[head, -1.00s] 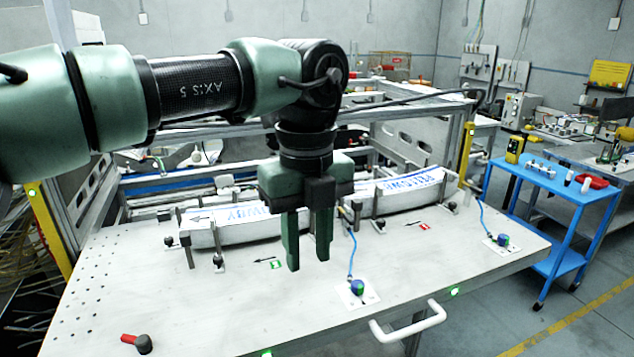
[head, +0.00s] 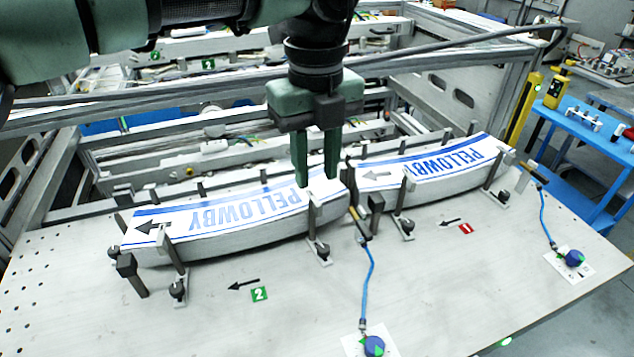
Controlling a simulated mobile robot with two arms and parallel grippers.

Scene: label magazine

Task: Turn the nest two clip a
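Nest two, marked by a green 2 plate (head: 259,294), holds a curved stack of white and blue PELLOWBY labels (head: 225,225). Two dark upright clips stand at its front edge: a left clip (head: 172,252) and a right clip (head: 313,216), each on a small foot with a black knob. No lettering shows which is clip a. My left gripper (head: 317,181) points down above the right end of this stack, just above and behind the right clip. Its two fingers are apart with nothing visible between them. My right gripper is not in view.
Nest one, with a red 1 plate (head: 466,227), holds another label stack (head: 430,175) close on the right, with its own clips. Blue cords run to a front button (head: 374,346) and a right one (head: 574,258). The table front left is clear.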

